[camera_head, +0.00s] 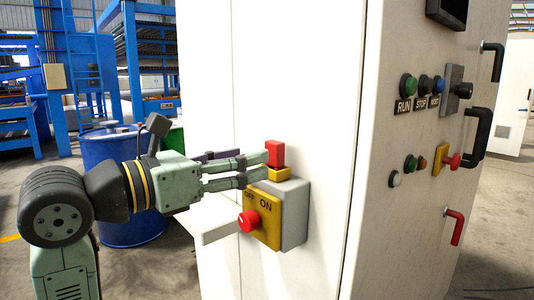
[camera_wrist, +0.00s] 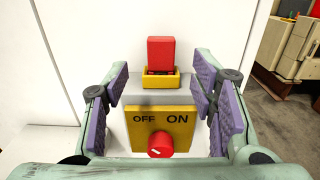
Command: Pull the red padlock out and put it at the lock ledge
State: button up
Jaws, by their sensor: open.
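The red padlock (camera_head: 274,152) stands upright in a yellow holder (camera_head: 279,172) on top of the grey switch box (camera_head: 294,215). In the wrist view the padlock (camera_wrist: 160,52) is ahead of the fingertips, centred between them, with its lower end hidden in the holder. My gripper (camera_head: 255,165) is open and empty, with its fingers reaching toward the padlock from the left. Its purple pads stand wide apart in the wrist view (camera_wrist: 162,84), and no contact shows. A pale ledge (camera_head: 212,229), probably the lock ledge, sticks out from the cabinet left of the switch box.
Below the holder is a yellow OFF/ON plate (camera_head: 256,228) with a red knob (camera_head: 248,221). The white cabinet (camera_head: 305,80) fills the middle, with buttons and black handles (camera_head: 478,134) on its right side. A blue drum (camera_head: 120,185) stands behind my arm.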

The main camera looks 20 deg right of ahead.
aim_at(270, 151)
jog(key=p+x, duration=0.1)
jog(key=x, duration=0.2)
jog(key=p+x, duration=0.1)
jog(key=x, duration=0.3)
jog(key=shift+s+r, duration=0.1)
jog(key=shift+r, duration=0.1)
jog(key=shift+d+f, duration=0.1)
jog(key=shift+d, duration=0.15)
jog(key=shift+c, duration=0.2)
grip_shut()
